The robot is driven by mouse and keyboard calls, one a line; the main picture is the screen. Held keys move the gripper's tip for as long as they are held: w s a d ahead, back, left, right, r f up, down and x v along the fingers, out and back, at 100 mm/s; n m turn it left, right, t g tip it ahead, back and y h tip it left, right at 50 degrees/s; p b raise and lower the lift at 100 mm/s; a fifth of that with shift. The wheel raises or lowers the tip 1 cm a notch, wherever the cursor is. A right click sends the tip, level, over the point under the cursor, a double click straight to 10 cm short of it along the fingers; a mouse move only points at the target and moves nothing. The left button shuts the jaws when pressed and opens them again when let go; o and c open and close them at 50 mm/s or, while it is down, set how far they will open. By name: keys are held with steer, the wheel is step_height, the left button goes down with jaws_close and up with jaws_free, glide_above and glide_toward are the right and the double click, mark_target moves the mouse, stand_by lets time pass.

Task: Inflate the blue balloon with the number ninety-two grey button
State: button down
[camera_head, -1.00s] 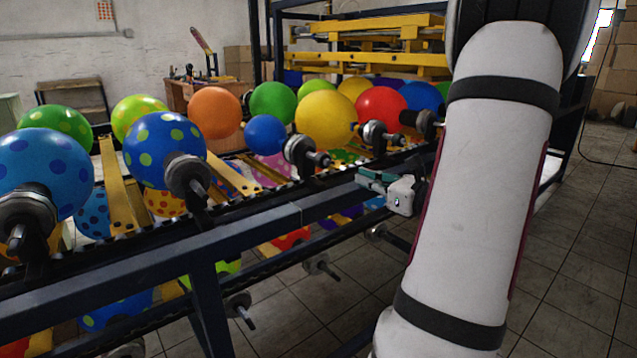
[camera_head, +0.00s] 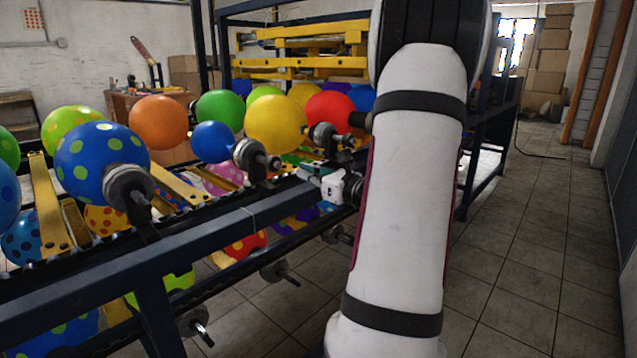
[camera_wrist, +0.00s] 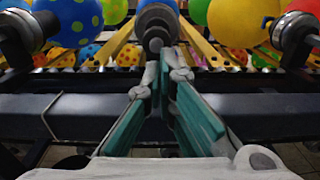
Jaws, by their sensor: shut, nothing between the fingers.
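A small plain blue balloon (camera_head: 213,142) sits on a round grey nozzle (camera_head: 250,157) on the rail. The same nozzle, with its dark knob end, is at the top middle of the wrist view (camera_wrist: 155,32). No number is legible on it. My gripper (camera_head: 308,169) is beside the rail, to the right of this nozzle in the head view. In the wrist view my gripper (camera_wrist: 165,55) has its green-padded fingers shut with nothing between them, tips just below the knob end. I cannot tell whether they touch it. The blue balloon is mostly hidden behind the nozzle there.
A blue spotted balloon (camera_head: 100,160) on its own nozzle (camera_head: 130,190) is to the left. A yellow balloon (camera_head: 276,124) and its nozzle (camera_head: 325,135) are to the right. A dark blue rail (camera_head: 200,230) runs below the nozzles. Tiled floor (camera_head: 540,240) is clear at right.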

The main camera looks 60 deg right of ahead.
mark_target(280, 165)
steer(key=b+x, duration=0.1)
steer(key=x, duration=0.5)
steer(key=shift+w, duration=0.35)
steer(key=shift+w+d, duration=0.1)
